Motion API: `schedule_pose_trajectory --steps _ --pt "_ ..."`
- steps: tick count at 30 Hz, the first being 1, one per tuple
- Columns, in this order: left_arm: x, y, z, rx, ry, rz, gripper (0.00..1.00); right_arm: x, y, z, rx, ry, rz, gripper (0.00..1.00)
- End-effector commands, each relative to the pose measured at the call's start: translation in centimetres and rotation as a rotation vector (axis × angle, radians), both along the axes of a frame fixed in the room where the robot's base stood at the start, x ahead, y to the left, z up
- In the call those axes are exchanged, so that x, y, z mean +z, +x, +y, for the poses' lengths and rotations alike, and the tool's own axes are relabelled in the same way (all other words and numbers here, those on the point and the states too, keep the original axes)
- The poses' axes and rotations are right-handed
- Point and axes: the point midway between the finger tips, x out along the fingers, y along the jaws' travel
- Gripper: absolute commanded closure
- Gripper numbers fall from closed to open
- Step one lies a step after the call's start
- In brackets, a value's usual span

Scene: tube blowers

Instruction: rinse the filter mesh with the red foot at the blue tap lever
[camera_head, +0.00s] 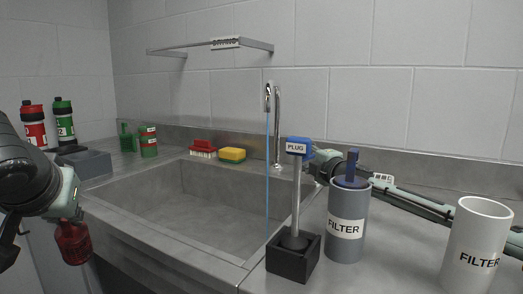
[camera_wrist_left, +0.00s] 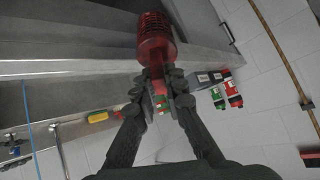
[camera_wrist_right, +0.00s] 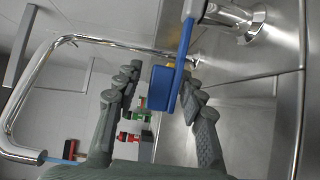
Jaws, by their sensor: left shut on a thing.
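The red filter mesh (camera_head: 73,243) hangs from my left gripper (camera_head: 72,208), left of the sink and outside its front edge. In the left wrist view, the left fingers (camera_wrist_left: 156,82) are shut on its narrow red end, with the mesh body (camera_wrist_left: 156,38) beyond. The tap (camera_head: 277,110) stands behind the sink, and a thin blue water stream (camera_head: 267,170) falls from its spout. The blue tap lever (camera_wrist_right: 165,85) lies between the spread fingers of my right gripper (camera_wrist_right: 155,88), nearer the right-hand finger; contact is unclear. In the head view, the PLUG sign partly hides that gripper.
The sink (camera_head: 165,200) looks empty. A plug on a rod stands in a black box (camera_head: 293,262) at the sink's right, beside a grey FILTER holder (camera_head: 346,230) and a white FILTER holder (camera_head: 478,240). Red brush (camera_head: 202,148), yellow sponge (camera_head: 232,155) and bottles line the back; a DRYING shelf (camera_head: 210,45) hangs above.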

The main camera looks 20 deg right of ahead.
Motion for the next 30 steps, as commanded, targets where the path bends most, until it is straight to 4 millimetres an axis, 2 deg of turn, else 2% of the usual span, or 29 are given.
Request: schedule_pose_trajectory --steps 3,6,17,27,30 --pt "0.3 0.0 0.0 0.000 0.000 0.000 1.00 0.1 1.7 0.1 0.000 0.001 -0.001 0.60" --pt "0.3 0.0 0.0 0.000 0.000 0.000 1.00 0.0 2.5 0.2 0.000 0.001 0.000 0.60" --pt "0.3 0.0 0.0 0.000 0.000 0.000 1.00 0.0 3.0 0.3 0.001 0.000 0.000 0.60" --pt "0.3 0.0 0.0 0.000 0.000 0.000 1.00 0.1 3.0 0.2 0.000 0.000 -0.002 1.00" --pt "0.3 0.0 0.0 0.000 0.000 0.000 1.00 0.2 3.0 0.2 0.000 0.000 -0.003 1.00"
